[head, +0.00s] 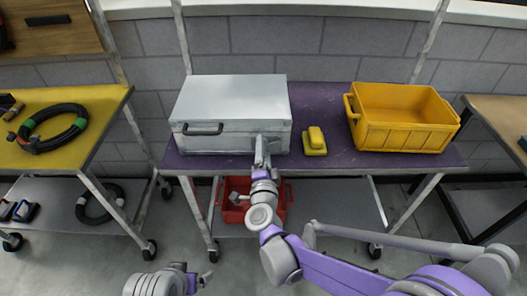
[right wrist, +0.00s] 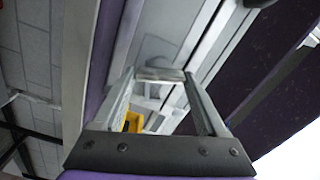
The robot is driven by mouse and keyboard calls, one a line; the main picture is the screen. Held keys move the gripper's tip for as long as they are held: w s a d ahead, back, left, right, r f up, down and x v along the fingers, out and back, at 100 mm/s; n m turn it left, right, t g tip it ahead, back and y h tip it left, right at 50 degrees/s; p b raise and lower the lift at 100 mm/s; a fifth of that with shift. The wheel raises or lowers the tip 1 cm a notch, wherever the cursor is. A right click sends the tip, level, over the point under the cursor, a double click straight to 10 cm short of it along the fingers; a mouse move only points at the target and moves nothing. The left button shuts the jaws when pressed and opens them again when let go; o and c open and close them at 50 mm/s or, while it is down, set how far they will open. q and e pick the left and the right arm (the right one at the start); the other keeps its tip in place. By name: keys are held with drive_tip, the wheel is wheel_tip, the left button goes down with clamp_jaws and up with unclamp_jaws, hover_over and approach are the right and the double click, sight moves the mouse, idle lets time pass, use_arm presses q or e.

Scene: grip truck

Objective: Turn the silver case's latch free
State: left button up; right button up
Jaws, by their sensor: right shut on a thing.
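The silver case (head: 232,98) lies closed on the purple-topped table (head: 330,90), with a black handle (head: 203,129) on the left of its front face. My right gripper (head: 262,146) is at the right part of that front face. It is shut on the case's latch, which the arm mostly hides in the head view. In the right wrist view the two fingers reach up to the small grey latch (right wrist: 160,74) between their tips. I cannot tell how far the latch is turned. My left gripper (head: 195,278) is low at the bottom edge, away from the case, its fingers unclear.
A yellow block (head: 315,140) sits right of the case, and a yellow crate (head: 405,137) stands further right. A red crate (head: 233,213) is on the shelf below. A yellow-topped table (head: 60,153) with a cable coil (head: 52,121) is at left. Bare tabletop lies around the yellow block.

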drive_tip(key=shift+m, duration=1.7)
drive_tip(key=shift+f, duration=0.1)
drive_tip(key=o, duration=1.3)
drive_tip(key=s, duration=1.1)
